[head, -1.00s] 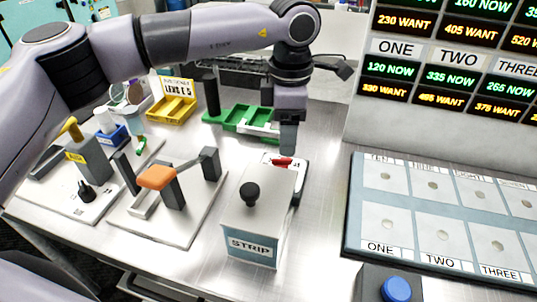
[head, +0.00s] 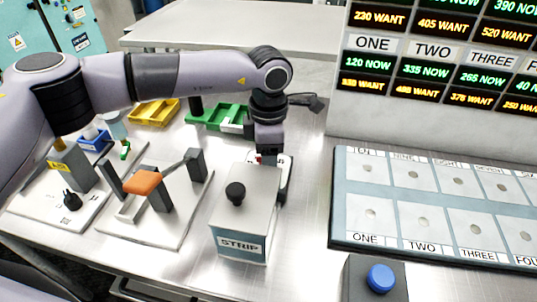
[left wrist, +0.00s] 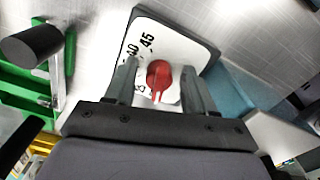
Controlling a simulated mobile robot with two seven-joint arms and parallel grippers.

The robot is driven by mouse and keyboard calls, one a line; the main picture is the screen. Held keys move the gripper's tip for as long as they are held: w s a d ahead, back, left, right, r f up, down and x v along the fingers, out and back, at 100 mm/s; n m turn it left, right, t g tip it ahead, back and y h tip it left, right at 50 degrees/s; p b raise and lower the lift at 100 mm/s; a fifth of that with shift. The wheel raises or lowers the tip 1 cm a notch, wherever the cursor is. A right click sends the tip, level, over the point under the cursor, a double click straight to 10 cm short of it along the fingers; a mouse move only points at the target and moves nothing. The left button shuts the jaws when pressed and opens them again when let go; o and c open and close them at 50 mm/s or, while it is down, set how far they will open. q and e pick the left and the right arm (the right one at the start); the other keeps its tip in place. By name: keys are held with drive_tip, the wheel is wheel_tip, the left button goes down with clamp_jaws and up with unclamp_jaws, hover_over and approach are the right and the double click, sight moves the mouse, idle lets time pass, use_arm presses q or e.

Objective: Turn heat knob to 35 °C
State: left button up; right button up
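The red heat knob (left wrist: 159,76) sits on a white dial plate (left wrist: 172,38) in the left wrist view. The printed marks 40 and 45 are readable on the plate, with another number partly hidden lower down. The knob's pointer is toward the bottom of that view. My left gripper (left wrist: 158,82) is open, one finger on each side of the knob with a gap on both sides. In the head view my left gripper (head: 268,153) points down over the dial unit (head: 286,178), behind the STRIP box, and hides most of the knob. My right gripper is not in view.
The STRIP box (head: 240,222) with a black knob stands just in front of the dial unit. A green tray (head: 212,116) is behind it, and a fixture with an orange pad (head: 143,183) is to the left. A numbered panel (head: 400,190) and blue button (head: 380,278) are at right.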

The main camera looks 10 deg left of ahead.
use_arm(q)
clamp_jaws()
